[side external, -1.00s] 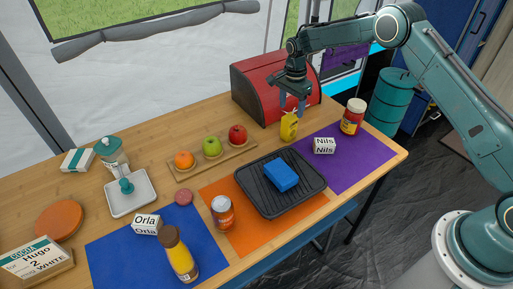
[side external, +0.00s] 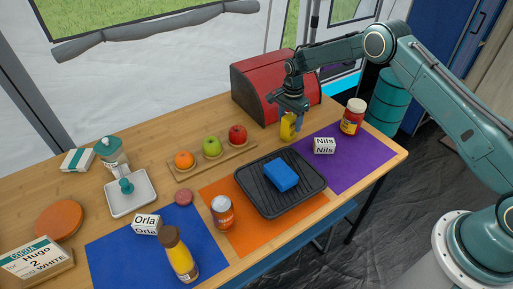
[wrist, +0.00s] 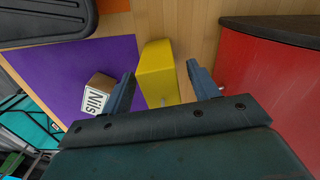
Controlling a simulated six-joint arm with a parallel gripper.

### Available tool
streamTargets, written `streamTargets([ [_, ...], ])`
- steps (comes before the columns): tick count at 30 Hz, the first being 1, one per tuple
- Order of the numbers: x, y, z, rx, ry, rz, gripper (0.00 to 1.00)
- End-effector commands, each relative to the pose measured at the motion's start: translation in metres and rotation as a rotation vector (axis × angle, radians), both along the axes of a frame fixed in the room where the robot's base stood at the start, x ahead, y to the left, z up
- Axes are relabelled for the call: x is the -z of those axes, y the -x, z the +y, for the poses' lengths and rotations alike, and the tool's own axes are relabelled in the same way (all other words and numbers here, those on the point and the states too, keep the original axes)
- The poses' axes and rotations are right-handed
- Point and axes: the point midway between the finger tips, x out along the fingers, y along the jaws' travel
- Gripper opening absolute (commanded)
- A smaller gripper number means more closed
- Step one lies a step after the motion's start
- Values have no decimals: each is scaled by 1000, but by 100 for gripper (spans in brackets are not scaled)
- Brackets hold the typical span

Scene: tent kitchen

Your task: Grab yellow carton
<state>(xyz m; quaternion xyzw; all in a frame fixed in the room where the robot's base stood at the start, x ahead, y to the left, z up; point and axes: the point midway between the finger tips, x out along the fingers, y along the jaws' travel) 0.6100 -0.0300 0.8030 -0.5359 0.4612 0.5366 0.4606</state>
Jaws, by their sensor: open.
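The yellow carton (side external: 287,127) stands on the wooden table by the left back edge of the purple mat, in front of the red bread box. My gripper (side external: 290,119) is open and low over it, with a finger on either side of the carton and its top partly hidden. In the wrist view the yellow carton (wrist: 158,72) lies between the two open fingers of my gripper (wrist: 163,88). Whether the fingers touch it I cannot tell.
The red bread box (side external: 262,84) is close behind the carton. A black grill tray (side external: 262,198) with a blue block (side external: 282,175) is in front.

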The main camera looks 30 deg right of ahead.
Motion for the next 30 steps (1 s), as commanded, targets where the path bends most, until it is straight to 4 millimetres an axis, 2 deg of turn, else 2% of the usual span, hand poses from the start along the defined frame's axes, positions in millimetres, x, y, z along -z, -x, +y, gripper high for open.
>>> streamTargets([
  [14, 0, 0, 0, 0, 0, -1, 60],
  [21, 0, 0, 0, 0, 0, -1, 13],
  [30, -1, 0, 0, 0, 0, -1, 12],
])
